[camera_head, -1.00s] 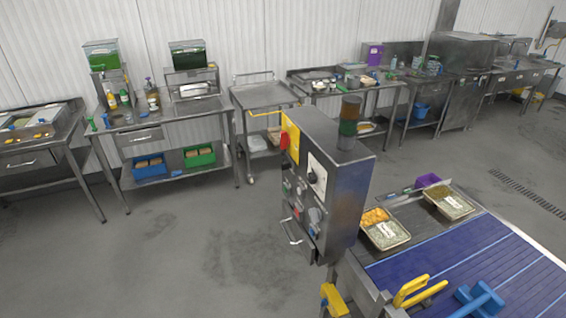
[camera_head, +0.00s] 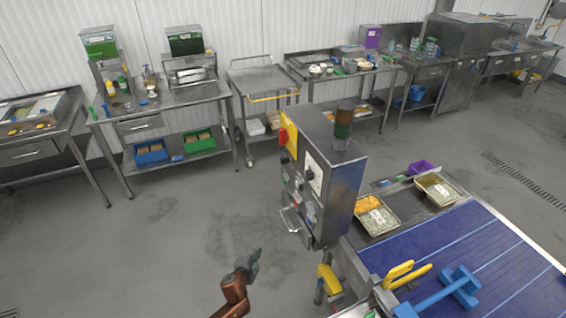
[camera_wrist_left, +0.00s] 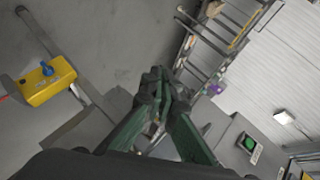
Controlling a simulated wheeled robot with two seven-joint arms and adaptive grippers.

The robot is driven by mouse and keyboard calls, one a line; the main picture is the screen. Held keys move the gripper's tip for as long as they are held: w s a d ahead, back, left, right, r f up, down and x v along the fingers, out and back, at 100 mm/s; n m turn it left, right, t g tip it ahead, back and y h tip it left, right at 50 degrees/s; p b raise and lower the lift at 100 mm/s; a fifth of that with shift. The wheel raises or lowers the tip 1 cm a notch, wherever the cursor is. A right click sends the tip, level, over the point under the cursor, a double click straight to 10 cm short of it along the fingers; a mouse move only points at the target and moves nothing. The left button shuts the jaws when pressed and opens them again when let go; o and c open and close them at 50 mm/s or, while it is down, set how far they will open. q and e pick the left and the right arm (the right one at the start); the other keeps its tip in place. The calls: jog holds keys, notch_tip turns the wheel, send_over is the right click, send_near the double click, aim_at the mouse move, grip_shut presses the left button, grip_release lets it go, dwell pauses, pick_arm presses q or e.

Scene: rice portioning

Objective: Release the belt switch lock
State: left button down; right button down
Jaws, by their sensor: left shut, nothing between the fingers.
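The grey control cabinet (camera_head: 338,190) stands at the belt's near left corner. Its left-facing panel carries a yellow plate (camera_head: 290,135), a white plate with a black rotary switch (camera_head: 311,174) and several small buttons. I cannot tell which part is the lock. My left gripper (camera_head: 254,258) is below and left of the cabinet, apart from it, shut and empty. In the left wrist view its fingers (camera_wrist_left: 160,80) meet over the floor. A yellow box with a blue knob (camera_wrist_left: 50,82) shows at the left there. My right gripper is not in view.
Open floor (camera_head: 170,240) lies left; benches line the wall.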

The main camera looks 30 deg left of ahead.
pick_arm(q)
jog(key=w+d+r+m+t+p, duration=0.1)
jog(key=d+r+t, duration=0.1)
jog(key=r, duration=1)
jog(key=w+d+r+m+t+p, duration=0.1)
jog(key=w+d+r+m+t, duration=0.1)
jog(key=r, duration=1)
jog(key=w+d+r+m+t+h+p, duration=0.1)
jog(key=w+d+r+m+t+p, duration=0.1)
jog(key=r, duration=1)
jog(key=shift+d, duration=0.9)
jog(key=shift+r, duration=0.1)
jog(key=p, duration=0.2)
send_near(288, 161)
jog(key=w+d, duration=0.2)
jog(key=d, duration=0.1)
jog(key=w+a, duration=0.2)
jog(key=w, duration=0.1)
jog(key=shift+a, duration=0.3)
jog(key=shift+w+a+p, duration=0.3)
jog(key=shift+w+a, duration=0.1)
jog(key=shift+a, duration=0.05)
jog(key=shift+f, duration=0.2)
